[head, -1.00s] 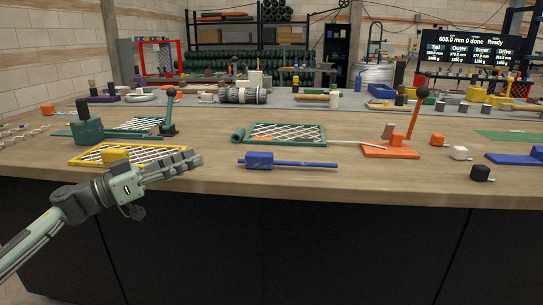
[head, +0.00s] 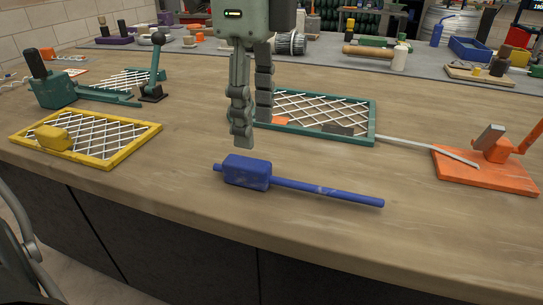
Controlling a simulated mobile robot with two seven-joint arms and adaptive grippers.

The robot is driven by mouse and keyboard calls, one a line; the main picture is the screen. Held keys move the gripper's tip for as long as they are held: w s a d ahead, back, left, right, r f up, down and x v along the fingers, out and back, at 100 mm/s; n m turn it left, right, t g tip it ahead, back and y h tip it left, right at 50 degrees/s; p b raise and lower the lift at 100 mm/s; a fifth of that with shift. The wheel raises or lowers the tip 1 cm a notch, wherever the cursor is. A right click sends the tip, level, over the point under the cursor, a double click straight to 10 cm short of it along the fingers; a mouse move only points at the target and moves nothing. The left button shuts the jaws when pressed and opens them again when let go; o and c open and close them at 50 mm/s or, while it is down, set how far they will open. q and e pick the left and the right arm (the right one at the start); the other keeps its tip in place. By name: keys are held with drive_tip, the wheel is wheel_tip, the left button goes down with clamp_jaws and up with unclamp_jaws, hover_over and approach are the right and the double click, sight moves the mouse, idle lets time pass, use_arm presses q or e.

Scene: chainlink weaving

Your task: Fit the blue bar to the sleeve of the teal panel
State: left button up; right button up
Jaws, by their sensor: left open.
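The blue bar (head: 325,192) lies flat on the wooden table with a thick blue block (head: 246,171) at its left end. The teal panel (head: 372,122), a teal frame with white mesh, lies farther back. Its left end, where the sleeve would show, is hidden behind my gripper. My left gripper (head: 253,127) points down with its two fingers apart and nothing between them. It appears above and behind the blue block, apart from it, and in front of the panel's left part. My right gripper is not in view.
A yellow mesh panel (head: 119,157) with a yellow block lies at the left. An orange base (head: 486,175) is at the right, with a pale rod (head: 425,147) reaching toward the teal panel. The table around the blue bar is clear.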

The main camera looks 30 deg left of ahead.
sight(252, 162)
use_arm(q)
drive_tip(key=f, duration=0.4)
drive_tip(key=s+f, duration=0.1)
drive_tip(key=f, duration=0.1)
drive_tip(key=shift+f+p, duration=0.25)
drive_tip(key=shift+p, duration=0.15)
drive_tip(key=shift+f, duration=0.4)
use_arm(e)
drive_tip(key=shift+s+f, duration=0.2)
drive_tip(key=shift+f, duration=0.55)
use_arm(q)
clamp_jaws()
